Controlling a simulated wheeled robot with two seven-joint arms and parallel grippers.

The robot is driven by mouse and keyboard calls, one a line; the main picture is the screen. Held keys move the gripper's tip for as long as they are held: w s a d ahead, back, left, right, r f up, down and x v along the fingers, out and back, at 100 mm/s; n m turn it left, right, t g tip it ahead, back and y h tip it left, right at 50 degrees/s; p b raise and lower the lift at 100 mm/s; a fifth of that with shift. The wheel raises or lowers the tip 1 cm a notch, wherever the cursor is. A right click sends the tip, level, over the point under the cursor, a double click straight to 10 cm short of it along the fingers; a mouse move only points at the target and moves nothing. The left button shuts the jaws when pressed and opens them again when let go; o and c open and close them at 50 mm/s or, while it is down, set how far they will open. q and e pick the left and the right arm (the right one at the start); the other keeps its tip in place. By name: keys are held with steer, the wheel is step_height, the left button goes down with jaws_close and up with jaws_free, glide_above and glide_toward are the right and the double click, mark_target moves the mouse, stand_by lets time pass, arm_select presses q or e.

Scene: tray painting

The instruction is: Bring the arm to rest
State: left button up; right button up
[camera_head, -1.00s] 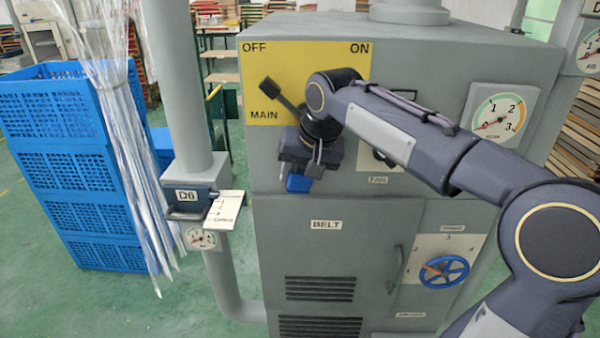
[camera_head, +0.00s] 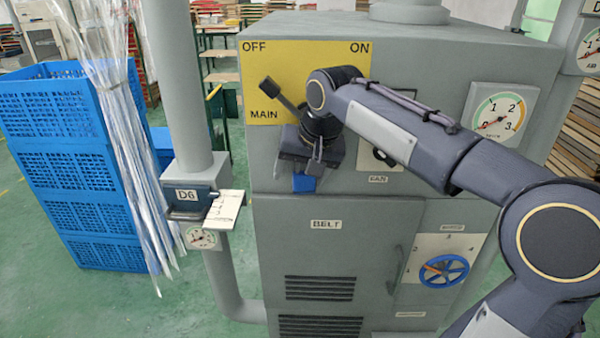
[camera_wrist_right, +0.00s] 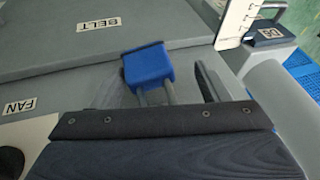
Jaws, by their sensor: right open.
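My right arm comes in from the right in the head view and reaches across the front of the grey machine cabinet (camera_head: 460,60). My right gripper (camera_head: 310,176) points down in front of the cabinet, below the yellow MAIN panel (camera_head: 300,55). My left gripper is not in view.
A grey pipe (camera_head: 190,90) with a D6 slide gate (camera_head: 190,200) stands left of the cabinet. Blue crates (camera_head: 70,160) and clear plastic strips are farther left. A blue handwheel (camera_head: 444,271) sits low on the cabinet, and a gauge (camera_head: 498,115) at its upper right.

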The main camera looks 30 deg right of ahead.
steer(key=v, duration=0.7)
steer(key=shift+r, duration=0.3)
steer(key=s+a+f+n+y, duration=0.1)
steer(key=s+a+f, duration=0.3)
steer(key=s+f, duration=0.6)
steer(key=s+a+f+n+y, duration=0.2)
steer(key=s+a+f+n, duration=0.1)
steer(key=s+f, duration=0.8)
steer(key=shift+a+f+t, duration=0.3)
steer(key=shift+a+f, duration=0.15)
steer(key=shift+f, duration=0.25)
